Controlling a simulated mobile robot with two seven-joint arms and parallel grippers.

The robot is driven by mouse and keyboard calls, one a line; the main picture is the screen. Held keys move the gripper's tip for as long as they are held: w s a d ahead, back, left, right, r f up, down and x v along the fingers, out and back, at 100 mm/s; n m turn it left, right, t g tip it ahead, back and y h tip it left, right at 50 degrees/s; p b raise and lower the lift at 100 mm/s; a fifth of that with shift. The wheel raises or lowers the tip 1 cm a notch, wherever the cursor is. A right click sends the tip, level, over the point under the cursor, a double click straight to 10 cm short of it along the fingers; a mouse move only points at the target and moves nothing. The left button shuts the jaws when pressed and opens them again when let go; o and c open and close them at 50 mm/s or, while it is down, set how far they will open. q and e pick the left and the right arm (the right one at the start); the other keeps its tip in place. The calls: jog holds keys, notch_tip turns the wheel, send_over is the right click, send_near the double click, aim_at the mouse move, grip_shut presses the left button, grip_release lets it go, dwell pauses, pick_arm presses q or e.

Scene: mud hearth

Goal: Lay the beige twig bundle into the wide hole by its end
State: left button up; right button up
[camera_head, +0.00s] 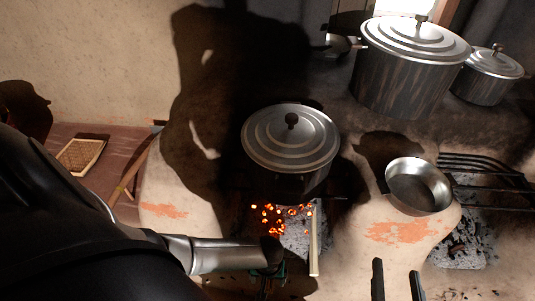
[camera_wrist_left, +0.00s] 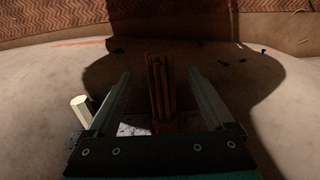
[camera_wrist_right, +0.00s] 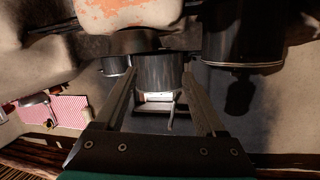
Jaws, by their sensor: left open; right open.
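The twig bundle (camera_wrist_left: 160,85), dark brown in shadow, lies between the spread fingers of my open left gripper (camera_wrist_left: 160,74) in the left wrist view. I cannot tell whether they touch it. In the head view my left arm hides the bundle and most of that gripper. A hearth hole (camera_head: 294,239) with glowing embers and ash opens below the lidded pot. A second ash-filled hole (camera_head: 460,251) is at the right, under a grate. I cannot tell which is the wide one. My right gripper (camera_head: 397,276) is open and empty over the front of the hearth.
A pale stick (camera_head: 314,240) stands out of the ember hole's right side, close to my left gripper. The lidded pot (camera_head: 290,140) sits above that hole. A metal bowl (camera_head: 419,186) stands right of it, near the black grate (camera_head: 485,170).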

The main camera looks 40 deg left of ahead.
pick_arm(q)
jog(key=shift+r+p, duration=0.6)
jog(key=shift+r, duration=0.3)
jog(key=shift+r+p, duration=0.75)
jog(key=shift+r, duration=0.2)
jog(key=shift+r+p, duration=0.3)
jog(key=shift+r, duration=0.05)
notch_tip(320, 180, up, 2)
jog(key=shift+r+p, duration=0.2)
jog(key=shift+p, duration=0.7)
jog(key=shift+r+p, duration=0.3)
jog(key=shift+r, duration=0.05)
pick_arm(e)
jog(key=s+d+f+g+h, duration=0.2)
jog(key=s+d+g+h, duration=0.35)
jog(key=d+g, duration=0.4)
pick_arm(q)
notch_tip(320, 180, up, 7)
jog(key=p, duration=0.5)
pick_arm(e)
notch_tip(320, 180, down, 10)
jog(key=s+g, duration=0.2)
jog(key=shift+d+f, duration=0.2)
jog(key=shift+d, duration=0.25)
